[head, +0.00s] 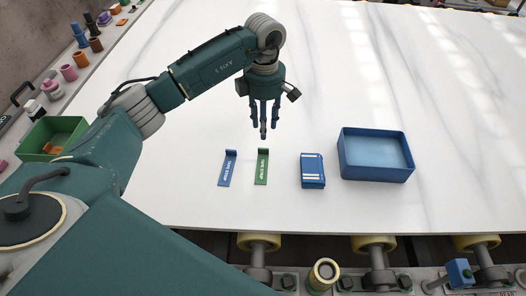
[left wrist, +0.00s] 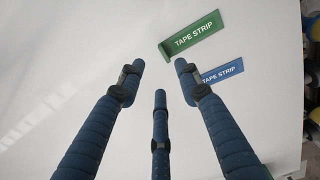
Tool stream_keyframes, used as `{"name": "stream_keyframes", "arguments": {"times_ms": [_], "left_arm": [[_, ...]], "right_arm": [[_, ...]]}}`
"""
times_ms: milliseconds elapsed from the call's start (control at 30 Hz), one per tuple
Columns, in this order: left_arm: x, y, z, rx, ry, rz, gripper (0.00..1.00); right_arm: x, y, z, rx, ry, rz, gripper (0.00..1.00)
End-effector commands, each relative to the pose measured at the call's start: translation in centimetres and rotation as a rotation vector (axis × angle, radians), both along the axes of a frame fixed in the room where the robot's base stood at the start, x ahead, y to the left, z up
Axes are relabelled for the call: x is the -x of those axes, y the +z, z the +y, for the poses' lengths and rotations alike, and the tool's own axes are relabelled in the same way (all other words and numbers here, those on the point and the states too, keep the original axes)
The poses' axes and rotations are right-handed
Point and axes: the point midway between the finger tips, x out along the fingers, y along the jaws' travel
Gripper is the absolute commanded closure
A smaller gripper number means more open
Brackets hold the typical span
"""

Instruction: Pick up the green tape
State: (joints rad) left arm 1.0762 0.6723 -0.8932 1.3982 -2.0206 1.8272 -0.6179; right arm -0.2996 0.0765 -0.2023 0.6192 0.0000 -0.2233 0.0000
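The green tape (head: 262,167) is a flat strip with a raised end, lying on the white slab; its print reads "TAPE STRIP". A similar blue tape (head: 228,168) lies just left of it. My left gripper (head: 263,128) is above the slab, a little behind the green tape in the head view, with its fingers pointing down. In the left wrist view its fingers are spread and empty, and the green tape (left wrist: 194,36) lies beyond the fingertips, apart from them. The blue tape (left wrist: 222,73) is partly covered by a finger there. My right gripper is not in view.
A blue and white box (head: 313,171) lies right of the green tape, and an open blue bin (head: 377,176) stands further right. A green bin (head: 50,139) and several small coloured items are off the slab at left. The slab's back is clear.

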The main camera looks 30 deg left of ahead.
Motion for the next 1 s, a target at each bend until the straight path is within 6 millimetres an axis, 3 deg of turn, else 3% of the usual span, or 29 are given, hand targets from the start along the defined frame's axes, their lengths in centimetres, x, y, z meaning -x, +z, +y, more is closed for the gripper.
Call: {"name": "stream_keyframes", "arguments": {"times_ms": [267, 433, 700, 967, 1000], "left_arm": [[0.1, -3.7, 0.0, 0.0, 0.0, 0.001, 0.66], [0.2, -5.0, 0.0, 0.0, 0.0, 0.003, 0.66], [0.2, -8.8, 0.0, 0.001, -0.001, 0.001, 0.66], [0.2, -9.3, 0.1, 0.0, -0.001, -0.001, 0.66], [0.1, -9.3, 0.1, 0.0, -0.001, -0.001, 0.7]], "right_arm": [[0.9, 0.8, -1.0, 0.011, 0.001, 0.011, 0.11], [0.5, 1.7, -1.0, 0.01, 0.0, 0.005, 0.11], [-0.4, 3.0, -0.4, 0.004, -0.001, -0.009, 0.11], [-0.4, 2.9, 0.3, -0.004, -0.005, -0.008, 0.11], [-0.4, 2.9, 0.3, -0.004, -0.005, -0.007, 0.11]]}}
